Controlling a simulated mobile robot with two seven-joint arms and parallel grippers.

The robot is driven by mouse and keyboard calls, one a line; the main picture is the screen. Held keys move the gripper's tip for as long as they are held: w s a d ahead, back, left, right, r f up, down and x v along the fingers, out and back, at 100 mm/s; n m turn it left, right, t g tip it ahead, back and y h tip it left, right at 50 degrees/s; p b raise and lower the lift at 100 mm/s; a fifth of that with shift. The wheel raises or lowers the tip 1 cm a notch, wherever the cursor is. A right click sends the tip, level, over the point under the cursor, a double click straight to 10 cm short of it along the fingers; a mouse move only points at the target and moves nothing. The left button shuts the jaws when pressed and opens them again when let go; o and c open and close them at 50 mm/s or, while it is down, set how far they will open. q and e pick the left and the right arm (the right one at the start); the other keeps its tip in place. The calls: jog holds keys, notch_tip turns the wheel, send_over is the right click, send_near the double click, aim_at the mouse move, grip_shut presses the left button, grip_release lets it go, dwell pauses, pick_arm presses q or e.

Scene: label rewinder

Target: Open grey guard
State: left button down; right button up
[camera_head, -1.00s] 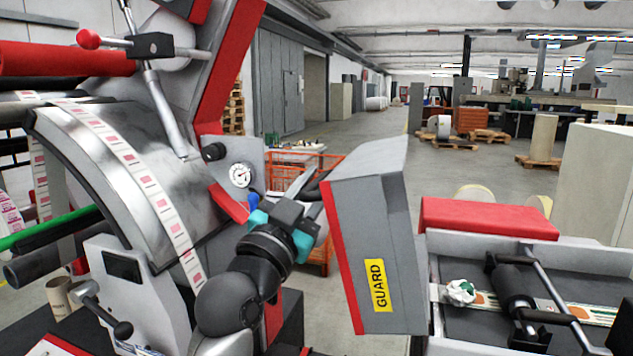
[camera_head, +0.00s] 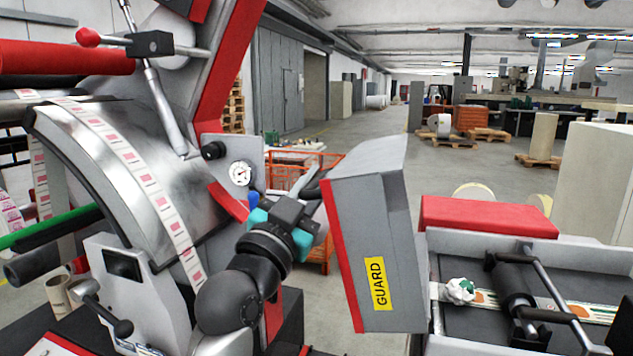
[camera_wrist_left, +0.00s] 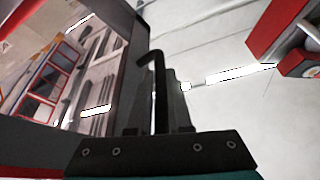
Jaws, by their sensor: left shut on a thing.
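The grey guard (camera_head: 372,240) is a box-like panel with a red edge and a yellow GUARD label (camera_head: 376,284). It stands swung out to the right of the machine, slightly tilted. My left gripper (camera_head: 312,195) reaches from the left to the guard's red-edged side. Its fingers are shut on a dark handle at that side; the handle is mostly hidden behind the guard and the fingers. In the left wrist view a dark hooked bar (camera_wrist_left: 157,90) rises beyond the gripper body, beside a dark-framed panel. My right gripper is not in view.
The silver curved machine body (camera_head: 110,170) with a label strip and a gauge (camera_head: 240,174) stands at the left. At the right is an open tray (camera_head: 480,335) with a black roller (camera_head: 515,290) and a crumpled white piece (camera_head: 460,290). A red block (camera_head: 488,217) sits behind it.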

aim_at(361, 160)
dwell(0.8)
pick_arm(q)
jog(key=d+r+m+p, duration=0.1)
jog(key=p, duration=0.1)
jog(key=s+d+r+m+g+h+p, duration=0.1)
jog(key=d+r+m+p, duration=0.2)
jog(key=d+p, duration=0.1)
jog(key=p, duration=0.1)
jog(key=shift+s+d+r+m+g+h, duration=0.2)
jog(key=shift+s+r+m+g+h, duration=0.1)
jog(key=shift+s+r+m+h, duration=0.1)
jog(key=shift+s+d+r+m, duration=0.1)
jog(key=shift+d+m, duration=0.2)
jog(key=shift+d, duration=0.1)
